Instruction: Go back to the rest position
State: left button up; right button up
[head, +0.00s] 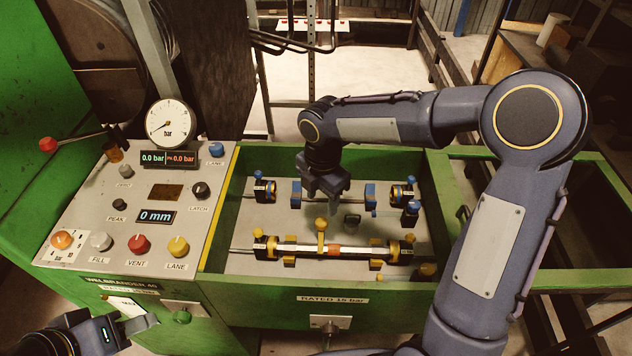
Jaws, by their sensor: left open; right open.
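My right arm comes in from the right and reaches over the green crimper tray. My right gripper (335,206) points down above the tray, near the blue clamps, and is open with nothing seen between its fingers. My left gripper (143,324) is at the lower left, in front of the machine and below the panel. It is open and empty, and it is partly cut off by the picture's edge.
The control panel (83,222) has a round gauge (171,121), displays reading 0.0 bar and 0 mm, and several coloured knobs. A red-tipped lever (48,144) stands at its left. The tray's green walls (218,208) rise around the fixtures. An open green frame (590,277) extends right.

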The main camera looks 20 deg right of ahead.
jog(key=shift+s+d+r, duration=0.15)
jog(key=shift+d+r, duration=0.05)
jog(key=s+d+r+m+t+y, duration=0.1)
jog(key=s+d+r+m, duration=0.2)
jog(key=s+m, duration=0.2)
jog(key=s+d+r+m+t, duration=0.1)
jog(key=s+d+r+m, duration=0.15)
jog(key=s+m, duration=0.2)
jog(key=s+r+m+t+y, duration=0.1)
jog(key=s+m+t+y, duration=0.1)
jog(key=s+m, duration=0.9)
jog(key=shift+s+a+r+m+t+y, duration=0.35)
jog(key=shift+m+t, duration=0.45)
jog(key=shift+m, duration=1.45)
